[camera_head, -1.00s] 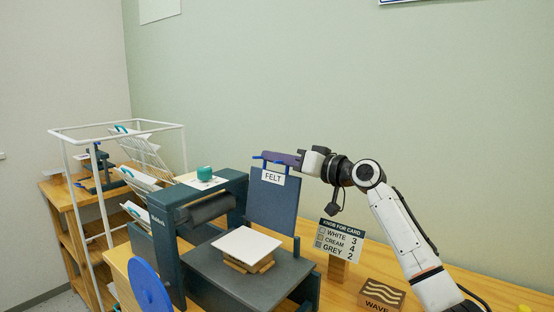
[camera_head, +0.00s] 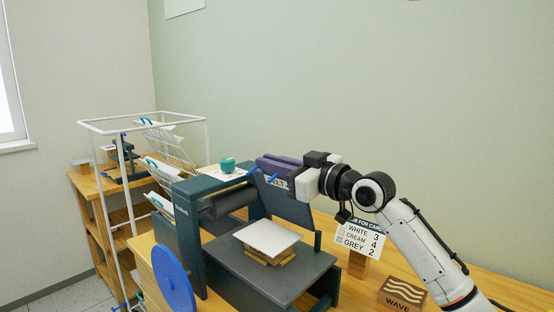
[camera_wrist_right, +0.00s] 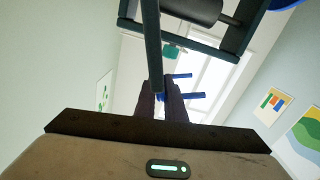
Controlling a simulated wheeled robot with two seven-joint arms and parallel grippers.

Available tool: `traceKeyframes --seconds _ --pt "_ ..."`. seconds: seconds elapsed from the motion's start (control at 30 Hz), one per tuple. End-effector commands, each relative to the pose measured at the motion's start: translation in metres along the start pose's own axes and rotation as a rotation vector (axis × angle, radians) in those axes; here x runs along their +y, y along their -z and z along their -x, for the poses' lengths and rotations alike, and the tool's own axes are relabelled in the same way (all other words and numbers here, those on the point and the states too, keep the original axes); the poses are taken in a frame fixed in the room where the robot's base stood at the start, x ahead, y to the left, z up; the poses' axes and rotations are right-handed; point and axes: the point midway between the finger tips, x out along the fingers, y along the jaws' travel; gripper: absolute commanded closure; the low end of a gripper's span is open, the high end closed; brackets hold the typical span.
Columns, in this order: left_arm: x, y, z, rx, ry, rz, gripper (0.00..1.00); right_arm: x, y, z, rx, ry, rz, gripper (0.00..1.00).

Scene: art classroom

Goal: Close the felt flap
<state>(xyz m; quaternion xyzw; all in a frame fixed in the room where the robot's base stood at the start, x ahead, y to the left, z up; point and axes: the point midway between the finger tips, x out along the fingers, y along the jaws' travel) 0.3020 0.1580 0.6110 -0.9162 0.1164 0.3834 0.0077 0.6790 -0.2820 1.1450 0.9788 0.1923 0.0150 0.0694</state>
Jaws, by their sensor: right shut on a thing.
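The felt flap (camera_head: 292,209) is a dark blue-grey panel standing up from the press bed (camera_head: 255,275). It leans over toward the roller side, and its FELT label is mostly hidden. My right gripper (camera_head: 277,166) is shut on the flap's blue handle (camera_head: 254,172) at the top edge. In the right wrist view the flap (camera_wrist_right: 153,48) shows nearly edge-on, running up from between my fingers (camera_wrist_right: 158,98). A white card stack (camera_head: 267,237) lies on a wooden block on the bed under the flap. My left gripper is not in view.
The press has a dark roller (camera_head: 228,203) and a blue wheel (camera_head: 173,279). A teal-topped item (camera_head: 227,164) sits on the press top. A card sign (camera_head: 361,238) and a WAVE block (camera_head: 402,293) stand right. A white rack (camera_head: 145,123) stands left.

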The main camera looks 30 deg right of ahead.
Motion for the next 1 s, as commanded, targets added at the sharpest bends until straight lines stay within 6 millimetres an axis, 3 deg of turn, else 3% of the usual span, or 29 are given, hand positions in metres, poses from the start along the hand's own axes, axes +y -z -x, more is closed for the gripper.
traceKeyframes --seconds 0.47,0.5,0.57,0.87,1.0 --pt "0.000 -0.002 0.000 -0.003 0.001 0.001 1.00 -0.004 -0.001 0.000 0.000 0.001 0.013 1.00" --pt "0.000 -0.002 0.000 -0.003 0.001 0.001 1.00 -0.004 -0.001 0.000 0.000 0.001 0.013 0.85" --pt "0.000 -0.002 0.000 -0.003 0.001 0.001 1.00 -0.003 -0.001 0.000 0.000 0.001 0.013 0.75" --pt "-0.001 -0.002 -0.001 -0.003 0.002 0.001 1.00 -0.003 -0.001 0.001 0.000 0.000 0.015 0.74" --pt "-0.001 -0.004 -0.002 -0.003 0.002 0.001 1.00 -0.002 -0.003 0.012 0.000 -0.001 0.016 0.74"
